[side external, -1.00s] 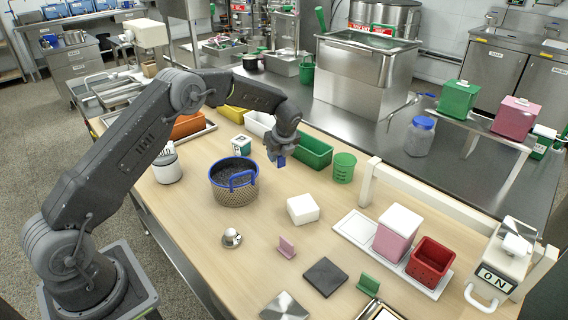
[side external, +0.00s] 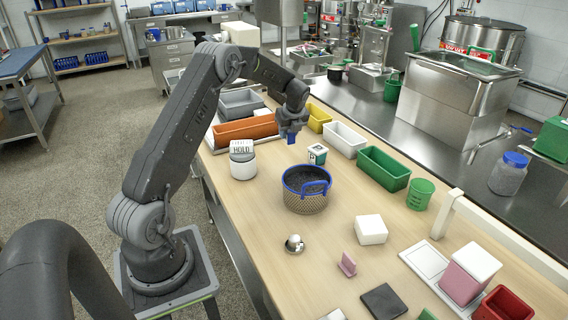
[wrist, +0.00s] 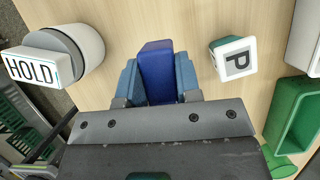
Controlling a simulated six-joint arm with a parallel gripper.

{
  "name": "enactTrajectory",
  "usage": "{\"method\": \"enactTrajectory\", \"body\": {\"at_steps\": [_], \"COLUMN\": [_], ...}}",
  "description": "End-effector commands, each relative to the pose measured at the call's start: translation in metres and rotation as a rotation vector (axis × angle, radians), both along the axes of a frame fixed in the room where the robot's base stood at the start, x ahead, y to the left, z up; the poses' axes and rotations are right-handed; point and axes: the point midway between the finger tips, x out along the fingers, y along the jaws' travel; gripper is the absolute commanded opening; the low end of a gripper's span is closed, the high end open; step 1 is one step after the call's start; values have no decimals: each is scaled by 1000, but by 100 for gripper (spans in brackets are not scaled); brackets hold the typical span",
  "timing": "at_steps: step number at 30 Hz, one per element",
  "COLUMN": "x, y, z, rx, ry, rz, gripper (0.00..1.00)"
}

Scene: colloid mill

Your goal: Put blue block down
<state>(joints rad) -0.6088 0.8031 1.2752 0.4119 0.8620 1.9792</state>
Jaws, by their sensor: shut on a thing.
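My gripper (side external: 291,131) is shut on the blue block (wrist: 157,72). In the wrist view, the dark blue block sits between the lighter blue fingertips and points away from the palm. In the side view, only a small blue piece shows below the wrist, in front of the orange bin. The gripper is over the wooden table, between the white HOLD canister (side external: 243,160) and the small box marked P (side external: 317,154). The block appears to be above the table; the size of the gap cannot be told.
The blue-rimmed mesh basket (side external: 306,190) stands nearer the camera. The orange bin (side external: 245,132) is behind, with yellow (side external: 319,118), white (side external: 344,139) and green (side external: 383,168) bins along the far edge. Bare wood shows between the canister and the P box.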

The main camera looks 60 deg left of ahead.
Motion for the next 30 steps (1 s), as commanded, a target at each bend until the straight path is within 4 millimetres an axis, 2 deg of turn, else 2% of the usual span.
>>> {"method": "enactTrajectory", "body": {"at_steps": [1,3,6,12,15,20,27,30], "x": [-6,-12,-16,-17,-16,-16,-16,-16], "y": [13,23,30,31,31,30,30,30], "z": [-1,-2,-11,-47,-60,-71,-101,-102], "rx": [0,0,-1,-2,-1,0,0,1], "ry": [-1,-1,1,2,1,1,1,0], "rz": [17,30,38,39,38,38,38,38], "gripper": [8,8,8,8,8,8,8,8]}}
